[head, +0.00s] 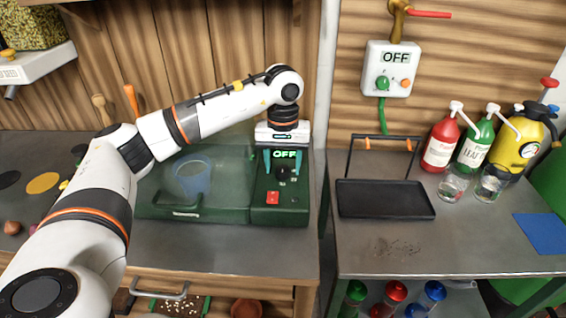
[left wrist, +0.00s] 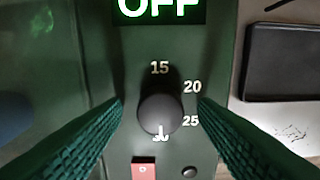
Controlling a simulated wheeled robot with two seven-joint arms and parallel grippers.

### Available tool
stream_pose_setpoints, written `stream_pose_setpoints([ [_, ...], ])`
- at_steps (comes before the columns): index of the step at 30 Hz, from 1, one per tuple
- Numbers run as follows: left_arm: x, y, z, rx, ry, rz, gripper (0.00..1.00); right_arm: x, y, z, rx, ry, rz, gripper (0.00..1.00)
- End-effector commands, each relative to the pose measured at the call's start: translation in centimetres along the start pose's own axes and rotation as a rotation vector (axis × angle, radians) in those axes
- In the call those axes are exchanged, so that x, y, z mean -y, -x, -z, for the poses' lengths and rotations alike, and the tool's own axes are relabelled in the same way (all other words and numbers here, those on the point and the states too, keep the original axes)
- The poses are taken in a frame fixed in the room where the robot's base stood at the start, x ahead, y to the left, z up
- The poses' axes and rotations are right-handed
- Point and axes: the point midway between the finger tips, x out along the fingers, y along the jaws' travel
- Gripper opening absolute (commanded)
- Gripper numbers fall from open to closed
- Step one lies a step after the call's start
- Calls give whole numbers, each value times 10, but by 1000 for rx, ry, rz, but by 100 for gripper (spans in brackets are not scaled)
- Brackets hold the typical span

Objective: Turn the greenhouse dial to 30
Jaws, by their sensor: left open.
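The greenhouse (head: 192,212) is a dark green box with a clear cover, standing on the left bench. Its control panel, on the right side, has a display (left wrist: 160,9) that reads OFF in green. Below it is the round black dial (left wrist: 160,113), with marks 15, 20 and 25 up its right side and a partly hidden 30 at the bottom. The dial's white pointer points down at the 30 mark. My left gripper (head: 283,158) is over the panel, pointing down. In the left wrist view its open fingers (left wrist: 161,103) stand on either side of the dial, apart from it.
A red button (left wrist: 144,171) and a small black knob (left wrist: 189,172) sit below the dial. A blue cup (head: 193,178) shows through the cover. On the right bench are a black tray (head: 385,200) and several spray bottles. A wall box (head: 390,70) also reads OFF.

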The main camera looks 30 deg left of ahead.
Motion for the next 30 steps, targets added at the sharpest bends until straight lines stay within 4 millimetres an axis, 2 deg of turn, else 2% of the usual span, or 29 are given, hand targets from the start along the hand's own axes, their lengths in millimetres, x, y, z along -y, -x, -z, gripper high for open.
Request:
stream_pose_setpoints([
  [5,1,25,0,4,0,4,54,0,-2,0,0,0,0,51],
  [12,1,77,0,5,-1,4,54,0,-3,0,0,0,0,51],
  [18,0,110,-1,5,0,3,54,0,2,0,0,0,0,51],
  [23,0,118,0,2,0,2,54,0,3,0,0,0,0,51],
  [30,0,118,0,1,0,2,54,0,3,0,0,0,0,51],
])
